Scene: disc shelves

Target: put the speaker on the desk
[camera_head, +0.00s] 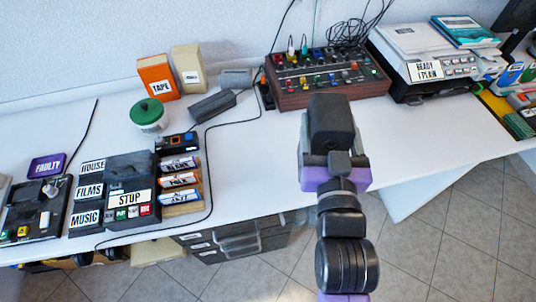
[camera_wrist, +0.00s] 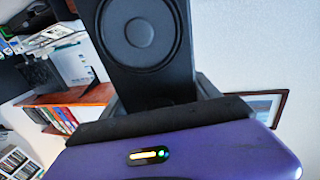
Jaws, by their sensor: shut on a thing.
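A black box-shaped speaker (camera_head: 331,122) is held in my gripper (camera_head: 334,160) above the front part of the white desk (camera_head: 250,152). In the wrist view the speaker (camera_wrist: 145,35) shows its round cone, and it rises from between the dark fingers of my gripper (camera_wrist: 160,105). My gripper is shut on the speaker. In the head view the speaker hides a piece of the desk and the lower edge of the mixer (camera_head: 325,78). I cannot tell how high the speaker is above the desk.
A printer (camera_head: 428,68) stands to the right. Orange (camera_head: 157,77) and beige (camera_head: 189,70) boxes, a green-lidded jar (camera_head: 148,114) and a labelled black device (camera_head: 128,185) are to the left. A cable crosses the desk. Desk surface right of the speaker (camera_head: 420,130) and left of it is clear.

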